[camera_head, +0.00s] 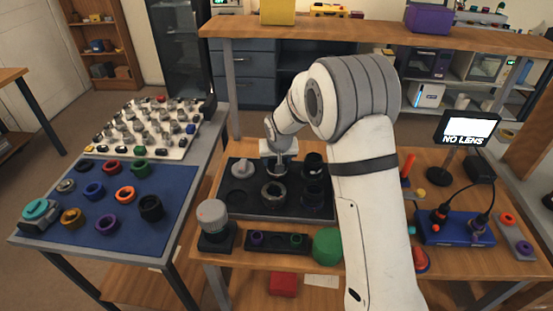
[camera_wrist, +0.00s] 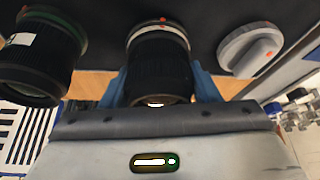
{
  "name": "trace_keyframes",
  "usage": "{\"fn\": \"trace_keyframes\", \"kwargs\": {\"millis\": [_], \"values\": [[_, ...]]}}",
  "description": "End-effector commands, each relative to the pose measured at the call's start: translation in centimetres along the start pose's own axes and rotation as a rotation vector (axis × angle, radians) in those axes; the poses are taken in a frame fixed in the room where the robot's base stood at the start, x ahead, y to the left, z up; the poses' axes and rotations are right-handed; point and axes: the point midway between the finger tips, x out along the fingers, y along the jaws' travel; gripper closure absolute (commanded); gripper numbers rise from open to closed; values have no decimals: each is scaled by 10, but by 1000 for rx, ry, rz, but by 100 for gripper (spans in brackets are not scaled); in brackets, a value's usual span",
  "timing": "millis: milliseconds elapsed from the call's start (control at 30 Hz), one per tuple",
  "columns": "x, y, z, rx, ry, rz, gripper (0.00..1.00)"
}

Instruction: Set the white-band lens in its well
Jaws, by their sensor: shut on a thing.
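The white-band lens (camera_wrist: 158,62) is a black ribbed barrel with a pale band and an orange dot at its far end. My gripper (camera_head: 278,156) is shut on it, with a blue finger on each side in the wrist view. In the head view my gripper hangs over the back middle of the black tray (camera_head: 234,204) and mostly hides the lens. The lens's banded end points at the dark tray surface; I cannot tell whether it touches or sits in a well. Another lens with a green band (camera_wrist: 40,60) is on one side, a grey knobbed cap (camera_wrist: 250,48) on the other.
A silver-ringed dark part (camera_head: 273,194) stands in the tray's front middle. A grey-topped cylinder (camera_head: 212,220) and a green round object (camera_head: 327,245) stand in front. A blue mat (camera_head: 120,205) with several coloured rings lies left. A small screen (camera_head: 468,130) reads "NO LENS".

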Motion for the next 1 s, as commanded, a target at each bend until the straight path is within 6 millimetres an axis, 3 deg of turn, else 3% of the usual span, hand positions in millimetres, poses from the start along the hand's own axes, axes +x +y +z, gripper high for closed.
{"fn": "trace_keyframes", "kwargs": {"millis": [600,633,933,1000], "values": [[10,-1,4,-1,1,-1,76],[10,-1,4,-1,2,-1,44],[9,-1,4,-1,1,-1,19],[9,-1,4,-1,0,-1,19]]}}
